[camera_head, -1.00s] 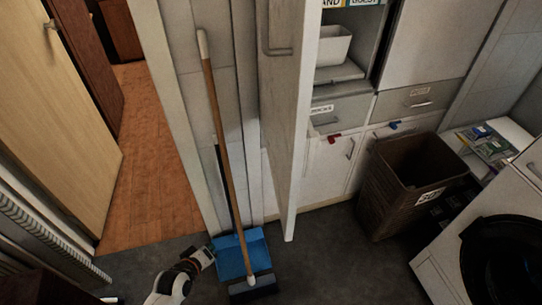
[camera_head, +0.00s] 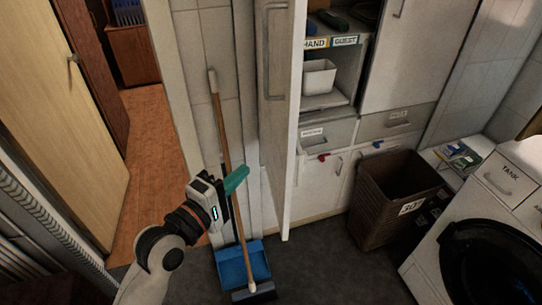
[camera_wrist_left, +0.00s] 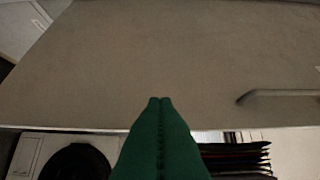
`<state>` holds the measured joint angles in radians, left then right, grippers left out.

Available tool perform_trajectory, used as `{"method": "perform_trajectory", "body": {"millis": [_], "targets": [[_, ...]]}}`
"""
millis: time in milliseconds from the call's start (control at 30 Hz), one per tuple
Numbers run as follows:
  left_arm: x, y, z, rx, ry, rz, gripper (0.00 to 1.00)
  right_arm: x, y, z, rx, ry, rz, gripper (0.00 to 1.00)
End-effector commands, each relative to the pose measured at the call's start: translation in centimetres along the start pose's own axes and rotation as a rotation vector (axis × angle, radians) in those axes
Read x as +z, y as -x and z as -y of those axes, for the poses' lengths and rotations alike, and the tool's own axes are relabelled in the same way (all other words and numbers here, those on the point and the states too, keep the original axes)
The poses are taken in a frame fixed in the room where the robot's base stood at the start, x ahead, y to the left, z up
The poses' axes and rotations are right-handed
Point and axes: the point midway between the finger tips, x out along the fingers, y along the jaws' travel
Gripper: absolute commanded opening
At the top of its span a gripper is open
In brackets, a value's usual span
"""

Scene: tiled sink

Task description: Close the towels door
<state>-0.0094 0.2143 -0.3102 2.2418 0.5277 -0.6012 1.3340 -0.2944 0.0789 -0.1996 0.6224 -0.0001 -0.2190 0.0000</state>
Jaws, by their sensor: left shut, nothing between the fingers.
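The towels door (camera_head: 273,120) is a tall pale cabinet door standing open, seen nearly edge-on in the head view, with a long handle (camera_head: 269,50) on its left face. Beyond it the open cabinet shows shelves labelled HAND and GUEST (camera_head: 331,42). My left gripper (camera_head: 238,179) is shut and empty, its green fingers pointing toward the door from the left, apart from it in the head view. In the left wrist view the green fingers (camera_wrist_left: 160,135) are together, with the broad door face (camera_wrist_left: 170,65) ahead and its handle (camera_wrist_left: 280,95) at right. My right gripper is not in view.
A broom (camera_head: 224,130) and blue dustpan (camera_head: 243,263) stand by the wall close to my left gripper. A brown basket (camera_head: 388,200) and a washing machine (camera_head: 485,240) are at the right. Dark floor (camera_head: 325,260) is clear below the door.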

Motion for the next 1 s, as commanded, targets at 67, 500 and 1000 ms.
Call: {"method": "perform_trajectory", "body": {"millis": [67, 500, 1000], "targets": [[0.0, -1.9, 0.4, -0.002, 0.001, 0.000, 0.00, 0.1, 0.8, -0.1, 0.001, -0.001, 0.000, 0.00], [-2.5, -7.3, 0.1, 0.000, 0.000, 0.001, 0.00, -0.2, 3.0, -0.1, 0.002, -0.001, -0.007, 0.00], [-2.8, -7.6, -0.1, 0.000, -0.001, 0.000, 0.00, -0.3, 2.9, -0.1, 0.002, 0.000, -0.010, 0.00]]}}
